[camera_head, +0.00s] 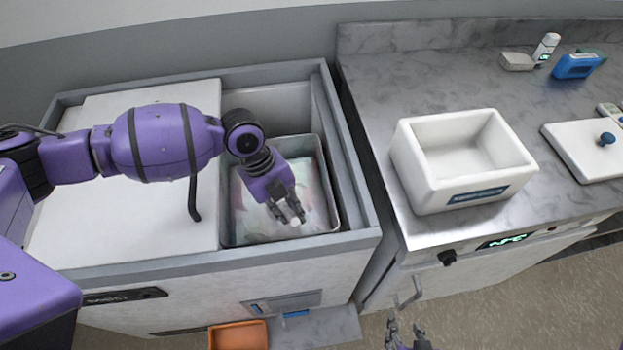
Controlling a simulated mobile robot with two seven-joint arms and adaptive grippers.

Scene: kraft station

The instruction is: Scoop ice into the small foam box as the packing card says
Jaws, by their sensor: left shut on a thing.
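The white foam box (410,176) stands open and looks empty on the grey counter, with a blue label on its front. An open-topped bin (230,222) with pale, mottled contents sits in the opening of the chest at the left. My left gripper (291,213) is over the right part of this bin, pointing down, shut on a small white thing (295,221) that is mostly hidden by the fingers. No whole scoop can be made out. My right gripper (408,338) is at the bottom edge in front of the counter, fingers apart and empty.
A white lid (575,150) with a blue knob lies right of the box. A blue case (577,66), a white bottle (546,47) and a grey block (517,62) stand at the back. An orange tray (238,336) is low in front. The chest's rim surrounds my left gripper.

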